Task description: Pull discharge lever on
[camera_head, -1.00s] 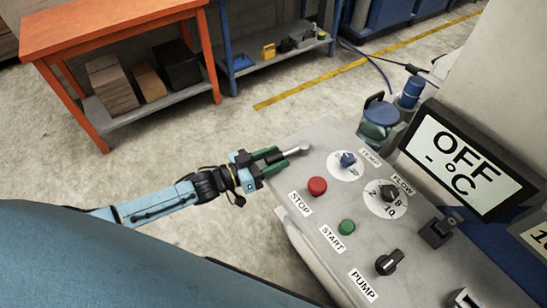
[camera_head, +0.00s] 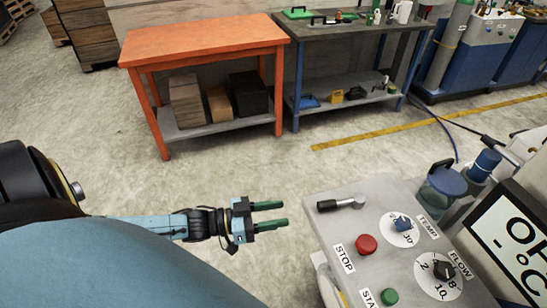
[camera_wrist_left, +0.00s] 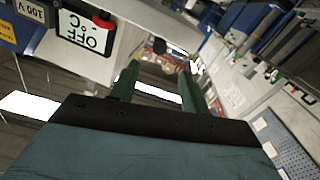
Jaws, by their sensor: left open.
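The discharge lever (camera_head: 342,203), a short metal arm with a black grip, sits at the far left corner of the grey control panel (camera_head: 318,228). Its black grip points left. My left gripper (camera_head: 285,214) has two dark green fingers, spread open and empty, pointing right toward the lever. A clear gap separates the fingertips from the panel edge and lever. The open fingers also show in the left wrist view (camera_wrist_left: 157,88); I cannot surely pick out the lever there. My right gripper is not in view.
The panel carries a red STOP button (camera_head: 366,244), a blue TEMP knob (camera_head: 402,223), a dark FLOW knob (camera_head: 444,269) and a green button (camera_head: 389,296). A display (camera_head: 515,240) stands at right. An orange table (camera_head: 205,40) stands behind. Floor around the gripper is clear.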

